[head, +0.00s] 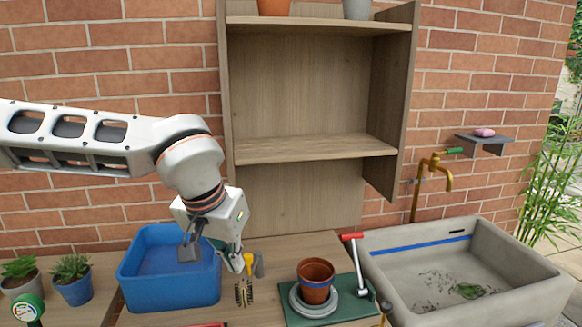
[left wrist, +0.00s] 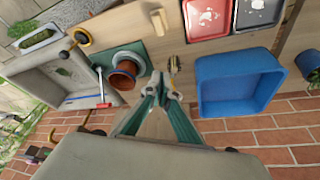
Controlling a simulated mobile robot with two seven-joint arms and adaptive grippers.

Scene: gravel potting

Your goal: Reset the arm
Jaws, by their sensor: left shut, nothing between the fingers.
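My left arm reaches in from the left in the head view, its gripper (head: 243,262) pointing down just right of the blue bin (head: 137,281). The gripper is shut and empty. In the left wrist view its fingertips (left wrist: 163,92) meet, with the blue bin (left wrist: 240,113) to their right and a terracotta pot (left wrist: 124,72) to their left. A small brush-like tool (head: 243,292) lies on the bench just below the gripper. Whether the fingers touch it cannot be told. My right gripper is in neither view.
The terracotta pot (head: 316,280) stands on grey saucers on a green mat (head: 343,309). A stone sink (head: 391,290) with a brass tap (head: 432,172) is at the right. Potted plants (head: 71,279) stand at the left. A wooden shelf (head: 312,149) rises behind the bench.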

